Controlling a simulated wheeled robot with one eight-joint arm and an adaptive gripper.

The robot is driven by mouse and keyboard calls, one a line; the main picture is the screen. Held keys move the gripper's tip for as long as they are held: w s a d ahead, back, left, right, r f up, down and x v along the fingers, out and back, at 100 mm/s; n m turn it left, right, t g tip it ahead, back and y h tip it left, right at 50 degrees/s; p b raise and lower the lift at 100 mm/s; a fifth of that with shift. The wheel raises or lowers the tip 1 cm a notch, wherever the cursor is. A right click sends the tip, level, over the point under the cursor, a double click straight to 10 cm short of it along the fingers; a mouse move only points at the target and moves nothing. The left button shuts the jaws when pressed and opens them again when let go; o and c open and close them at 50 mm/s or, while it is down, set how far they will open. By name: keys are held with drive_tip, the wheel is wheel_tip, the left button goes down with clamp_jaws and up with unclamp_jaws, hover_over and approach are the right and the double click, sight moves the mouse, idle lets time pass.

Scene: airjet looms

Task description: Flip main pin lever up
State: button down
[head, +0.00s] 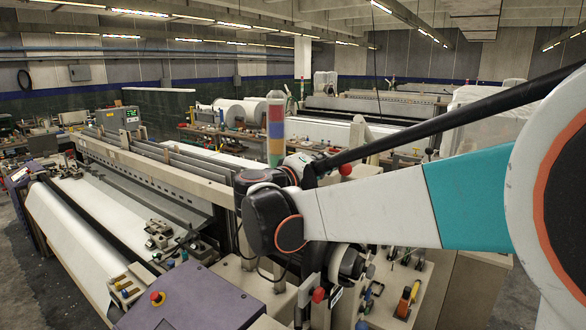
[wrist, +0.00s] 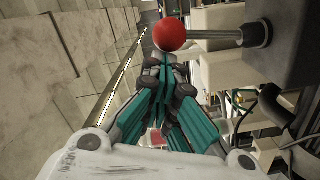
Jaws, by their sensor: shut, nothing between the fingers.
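In the wrist view a lever shows as a red ball knob (wrist: 169,34) on a thin metal rod (wrist: 212,35). The rod runs right, roughly level in that picture, into a collar on a grey housing (wrist: 285,40). My gripper (wrist: 166,62) has teal and grey fingers that are shut and empty. Its tips are just below the red ball in the picture; I cannot tell whether they touch it. In the head view my arm covers much of the loom's near end, and I cannot make out my fingertips there.
In the head view a red knob (head: 345,169) shows just above my arm and another (head: 318,295) below it. A purple cabinet (head: 190,300) with an emergency button (head: 157,298) stands at the front. The loom (head: 150,170) stretches back left. Tools lie on a ledge at right.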

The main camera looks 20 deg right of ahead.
drive_tip(key=shift+s+d+r+m+b, duration=0.1)
drive_tip(key=shift+s+d+m+b, duration=0.1)
drive_tip(key=shift+s+d+m, duration=0.5)
drive_tip(key=shift+s+d+m+b, duration=0.15)
drive_tip(key=shift+s+d+m, duration=0.2)
drive_tip(key=shift+s+m, duration=0.4)
drive_tip(key=shift+s, duration=0.15)
